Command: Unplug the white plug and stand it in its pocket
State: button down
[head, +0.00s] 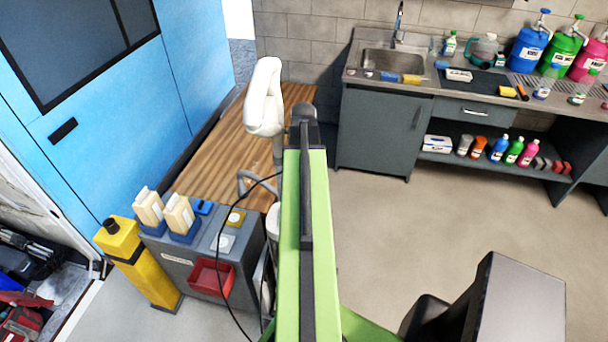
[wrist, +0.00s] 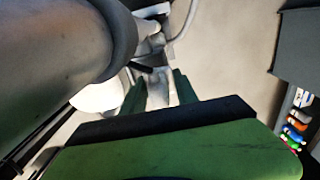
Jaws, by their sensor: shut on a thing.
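In the wrist view my gripper (wrist: 157,90) has its two green fingers either side of a pale piece, which I take to be the white plug (wrist: 158,88). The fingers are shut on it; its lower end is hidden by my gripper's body. A dark rod and more pale parts lie just beyond the fingertips, and I cannot tell whether the plug touches them. In the head view my green arm hides the gripper and plug. I cannot make out which is the pocket.
Cream brushes (head: 180,215) stand in blue holders on the cabinet, with a red bin (head: 211,277) on its front. A yellow post (head: 140,265) stands at its left. A white bent duct (head: 264,98) rises behind it.

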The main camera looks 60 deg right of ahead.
jog(key=shift+f+b, duration=0.5)
jog(key=shift+f, duration=0.05)
jog(key=shift+s+a+f+b, duration=0.35)
jog(key=shift+a+b, duration=0.15)
jog(key=shift+b, duration=0.1)
jog(key=c, duration=0.9)
grip_release()
jog(key=shift+s+a, duration=0.1)
jog(key=shift+a, duration=0.05)
jog(key=shift+o, duration=0.2)
jog(key=shift+r+p, duration=0.4)
jog(key=shift+p, duration=0.1)
notch_tip(320, 180, up, 18)
jog(key=p, duration=1.8)
jog(key=shift+w+d+f, duration=0.15)
jog(key=shift+w+d, duration=0.05)
jog(key=shift+s, duration=0.1)
